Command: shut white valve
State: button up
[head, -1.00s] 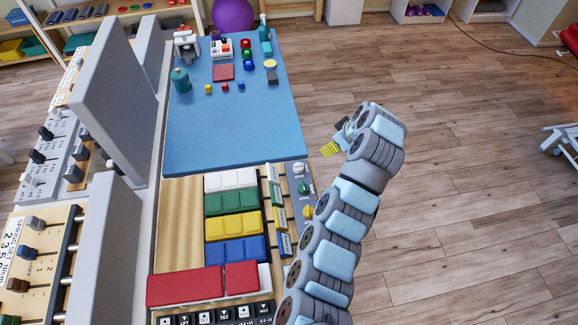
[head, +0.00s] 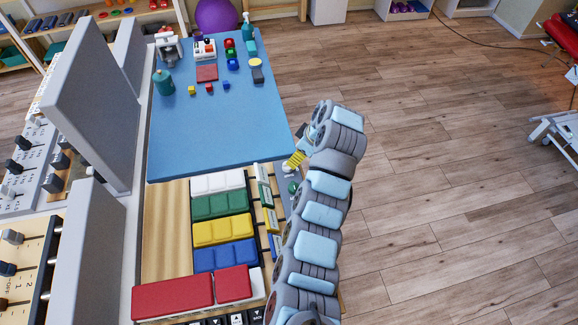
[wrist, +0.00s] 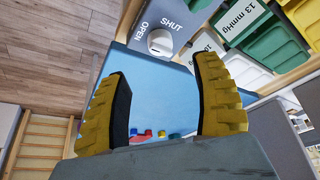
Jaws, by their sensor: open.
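The white valve (wrist: 160,41) is a round white knob on a grey panel marked OPEN and SHUT, in the upper middle of the wrist view. In the head view the white valve shows only in part beside the yellow fingers. My gripper (wrist: 165,105) has two yellow ribbed fingers, spread wide with nothing between them. In the wrist view the knob appears beyond the fingertips, between them and apart from both. In the head view my gripper (head: 294,160) is at the panel's far end, close to the valve. The knob's exact setting is hard to tell.
A green knob (head: 293,187) sits just nearer on the same panel. White, green, yellow, blue and red blocks (head: 223,228) lie to the left. A blue mat (head: 215,130) with small items lies beyond. Grey upright panels (head: 88,105) stand at left. Open floor lies to the right.

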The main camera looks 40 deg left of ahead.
jog(key=shift+x, duration=4.8)
jog(key=shift+d, duration=0.1)
grip_shut()
